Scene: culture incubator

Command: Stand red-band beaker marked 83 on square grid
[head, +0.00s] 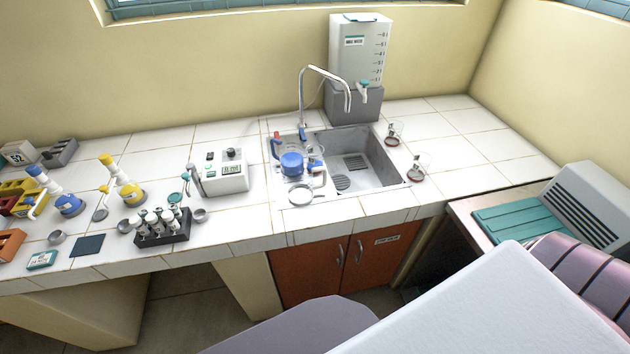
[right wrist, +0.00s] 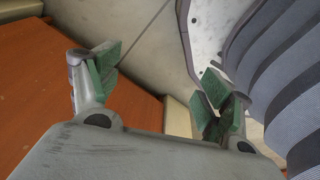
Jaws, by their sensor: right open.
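Two small clear beakers stand on the white tiled counter right of the sink in the head view. The rear beaker (head: 394,133) and the front beaker (head: 418,167) both show a dark reddish tint near the base. Their markings are too small to read, so I cannot tell which is 83. A dark flat square (head: 88,245) lies near the counter's front edge at left; I cannot tell whether it bears a grid. My right gripper (right wrist: 160,75) is open and empty in the right wrist view, with no beaker near it. My left gripper is not in view.
A water tank (head: 358,60) stands behind. A tube rack (head: 162,238), a grey device (head: 222,175) and flasks occupy the left counter. Tiles right of the beakers are clear.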

